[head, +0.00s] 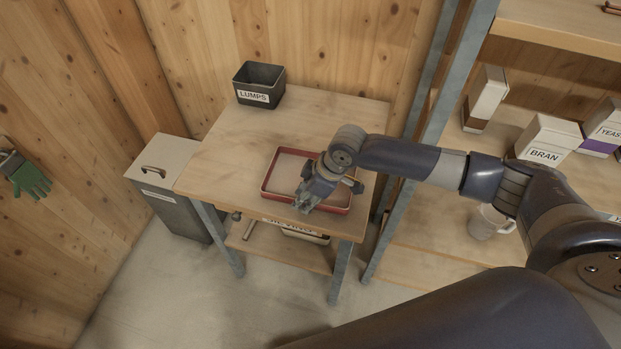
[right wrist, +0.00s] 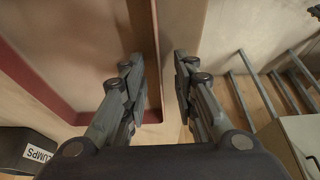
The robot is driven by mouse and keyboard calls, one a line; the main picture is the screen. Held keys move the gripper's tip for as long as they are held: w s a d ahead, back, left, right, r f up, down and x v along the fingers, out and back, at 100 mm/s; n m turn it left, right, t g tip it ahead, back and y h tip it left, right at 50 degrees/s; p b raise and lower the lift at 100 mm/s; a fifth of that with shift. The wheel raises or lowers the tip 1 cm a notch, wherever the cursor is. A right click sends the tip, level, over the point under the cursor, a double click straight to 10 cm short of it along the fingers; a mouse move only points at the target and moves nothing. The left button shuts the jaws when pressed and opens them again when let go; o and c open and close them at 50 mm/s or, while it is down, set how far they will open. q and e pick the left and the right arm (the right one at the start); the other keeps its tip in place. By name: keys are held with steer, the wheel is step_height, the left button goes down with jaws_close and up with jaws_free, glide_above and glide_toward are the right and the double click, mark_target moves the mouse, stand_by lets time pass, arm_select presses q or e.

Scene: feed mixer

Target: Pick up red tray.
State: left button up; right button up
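The red tray (head: 266,182) lies on the wooden table near its front right side. It has a red rim and a pale inside. My right gripper (head: 306,203) is at the tray's front edge and covers part of it. In the right wrist view, the tray's red rim (right wrist: 40,88) shows at left, and one wall runs up between the two fingers of my right gripper (right wrist: 158,62). The fingers are apart, with a gap on the right side of the wall. My left gripper is not in view.
A black LUMPS bin (head: 258,85) stands at the back of the table (head: 215,160). A grey lidded bin (head: 165,190) stands at its left. A shelf rack with a BRAN box (head: 545,142) and a mug (head: 487,224) is at right. The table's middle is clear.

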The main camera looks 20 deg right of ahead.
jaws_close()
steer(key=shift+r, duration=0.1)
stand_by(0.3)
